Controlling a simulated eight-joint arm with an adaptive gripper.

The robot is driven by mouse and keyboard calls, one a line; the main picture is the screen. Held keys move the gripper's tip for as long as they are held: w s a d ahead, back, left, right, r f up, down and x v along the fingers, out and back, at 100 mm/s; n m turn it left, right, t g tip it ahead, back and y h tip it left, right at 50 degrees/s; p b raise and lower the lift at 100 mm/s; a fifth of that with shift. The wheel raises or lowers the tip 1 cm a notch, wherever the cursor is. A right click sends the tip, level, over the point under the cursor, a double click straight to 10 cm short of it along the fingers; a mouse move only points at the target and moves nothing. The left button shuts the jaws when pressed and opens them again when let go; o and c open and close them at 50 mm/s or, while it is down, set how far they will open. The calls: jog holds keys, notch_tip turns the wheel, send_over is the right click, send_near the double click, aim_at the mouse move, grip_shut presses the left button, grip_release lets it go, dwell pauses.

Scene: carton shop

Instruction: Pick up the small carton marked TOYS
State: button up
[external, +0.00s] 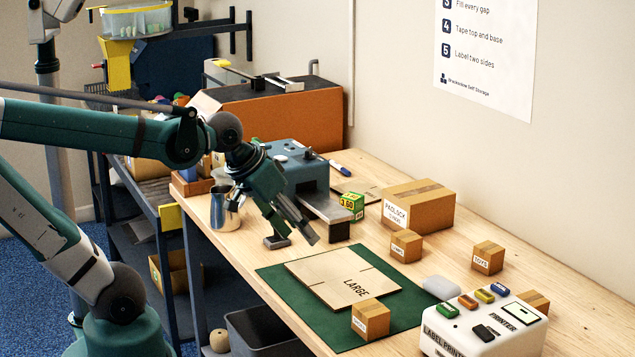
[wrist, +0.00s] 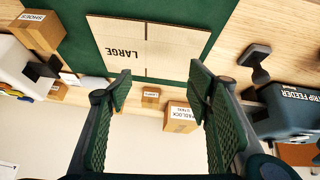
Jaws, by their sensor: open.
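A small brown carton (external: 488,258) stands on the right part of the bench towards the wall; its small label seems to read TOYS, but the print is hard to make out. My gripper (external: 305,230) is open and empty, above the bench left of the green mat, well apart from that carton. In the wrist view my gripper's two fingers (wrist: 160,80) are spread, with no carton between the pads.
A flat LARGE carton (external: 343,278) lies on the green mat (external: 282,303), with a SHOES carton (external: 371,319) at its front edge. A LAMPS carton (external: 406,246) and larger PADLOCK carton (external: 425,203) stand behind. The label printer (external: 485,325) stands right; the strip feeder (external: 296,165) left.

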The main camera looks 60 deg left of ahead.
jog(key=w+d+r+n+g+h+p, duration=0.1)
jog(key=w+d+r+n+p, duration=0.15)
jog(key=w, duration=0.35)
jog(key=w+d+r+n+g+p, duration=0.1)
jog(key=w+r+n+p, duration=0.15)
jog(key=w+r, duration=0.2)
jog(key=n+g+h+p, duration=0.3)
jog(key=n+g+p, duration=0.1)
jog(key=n+p, duration=1)
send_over(489, 247)
jog(key=a+p, duration=0.1)
jog(key=a, duration=0.2)
jog(key=shift+m, duration=0.6)
jog(key=shift+s+d+f, duration=0.1)
jog(key=shift+f, duration=2.2)
jog(key=shift+s+d+f, duration=0.1)
jog(key=shift+f, duration=2.15)
jog(key=shift+x, duration=1.3)
